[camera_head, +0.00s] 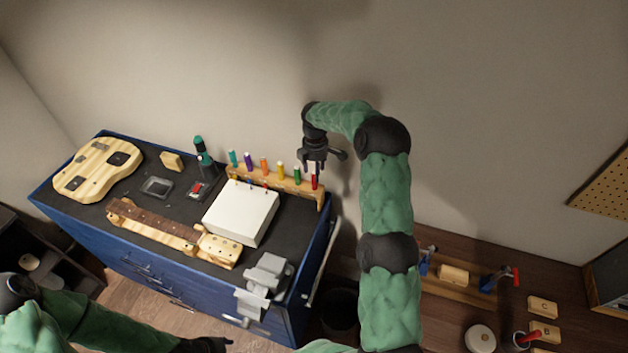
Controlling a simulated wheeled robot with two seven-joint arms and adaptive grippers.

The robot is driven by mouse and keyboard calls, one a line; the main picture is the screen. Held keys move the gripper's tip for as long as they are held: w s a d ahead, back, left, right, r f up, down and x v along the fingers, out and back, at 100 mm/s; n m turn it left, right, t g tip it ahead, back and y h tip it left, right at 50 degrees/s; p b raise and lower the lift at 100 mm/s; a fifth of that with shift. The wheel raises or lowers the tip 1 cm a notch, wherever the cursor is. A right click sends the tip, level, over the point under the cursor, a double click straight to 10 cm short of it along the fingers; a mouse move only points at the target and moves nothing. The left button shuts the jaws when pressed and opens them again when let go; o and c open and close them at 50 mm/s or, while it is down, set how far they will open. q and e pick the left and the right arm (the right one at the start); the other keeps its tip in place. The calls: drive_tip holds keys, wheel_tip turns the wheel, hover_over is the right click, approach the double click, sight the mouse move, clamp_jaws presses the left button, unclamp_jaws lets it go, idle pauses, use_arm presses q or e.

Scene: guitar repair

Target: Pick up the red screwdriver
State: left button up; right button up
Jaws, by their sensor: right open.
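The red screwdriver (314,183) stands upright at the right end of a wooden rack (274,176) on the blue workbench. My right gripper (315,167) is open and points down just above the red screwdriver, close to its top. I cannot tell whether the fingers are around the handle or only above it. My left gripper (212,345) is low at the bottom edge, partly cut off, far from the rack; its jaws do not show clearly.
Several other coloured screwdrivers stand left of the red one. A white box (240,212) is in front of the rack. A guitar neck (155,222), a guitar body (97,169) and a grey vise (263,285) are on the blue workbench (140,262). The wall is close behind.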

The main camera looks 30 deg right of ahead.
hover_over(315, 188)
drive_tip(key=w, duration=0.1)
wheel_tip(315, 188, down, 5)
drive_tip(key=shift+r+p, duration=0.1)
drive_tip(key=shift+p, duration=0.35)
drive_tip(key=shift+f, duration=0.2)
clamp_jaws()
